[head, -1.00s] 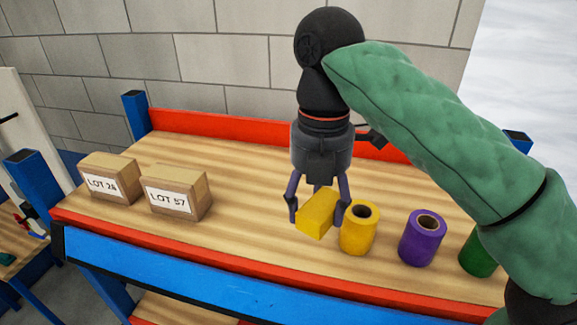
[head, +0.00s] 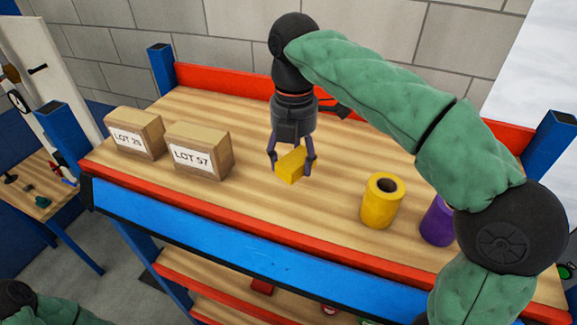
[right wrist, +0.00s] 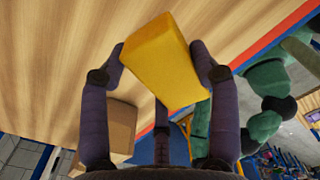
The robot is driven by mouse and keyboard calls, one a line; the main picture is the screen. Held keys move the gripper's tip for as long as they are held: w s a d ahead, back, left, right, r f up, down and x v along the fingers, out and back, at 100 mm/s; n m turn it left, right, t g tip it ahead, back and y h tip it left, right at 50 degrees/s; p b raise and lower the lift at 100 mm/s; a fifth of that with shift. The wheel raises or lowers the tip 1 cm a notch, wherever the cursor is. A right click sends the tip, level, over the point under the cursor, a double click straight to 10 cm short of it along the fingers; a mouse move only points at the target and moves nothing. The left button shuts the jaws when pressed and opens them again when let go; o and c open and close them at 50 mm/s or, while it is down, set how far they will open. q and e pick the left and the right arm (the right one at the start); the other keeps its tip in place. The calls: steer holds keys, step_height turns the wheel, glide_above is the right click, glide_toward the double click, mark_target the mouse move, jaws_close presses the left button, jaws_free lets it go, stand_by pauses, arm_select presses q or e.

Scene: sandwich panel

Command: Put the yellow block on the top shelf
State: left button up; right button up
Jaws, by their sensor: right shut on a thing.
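The yellow block (head: 290,167) is between the fingers of my right gripper (head: 291,168), over the wooden top shelf (head: 330,200). My right gripper is shut on it; in the right wrist view the block (right wrist: 165,62) sits slightly tilted between the fingertips. The block is close to the wood, but I cannot tell whether it touches. It is right of the LOT 57 box (head: 199,151) and left of the yellow roll (head: 382,200), apart from both. My left gripper is not in view; only part of my left arm shows at the lower left.
The LOT 28 box (head: 134,134) stands at the left of the shelf. A purple roll (head: 437,221) is partly hidden by my right arm. A red back rail (head: 222,82) and a blue front beam (head: 230,246) bound the shelf. The wood around the block is clear.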

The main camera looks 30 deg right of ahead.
mark_target(288, 169)
steer(key=shift+w+f, duration=0.55)
steer(key=shift+w, duration=0.05)
steer(key=shift+w+f+p, duration=0.15)
steer(key=shift+f+p, duration=0.05)
steer(key=shift+f, duration=0.8)
steer(key=shift+w+f+p, duration=0.1)
steer(key=shift+f+p, duration=0.1)
steer(key=shift+f, duration=0.75)
steer(key=shift+a+f, duration=0.1)
steer(key=shift+f, duration=0.05)
steer(key=o, duration=1.2)
step_height(288, 169, up, 12)
steer(key=shift+r, duration=0.2)
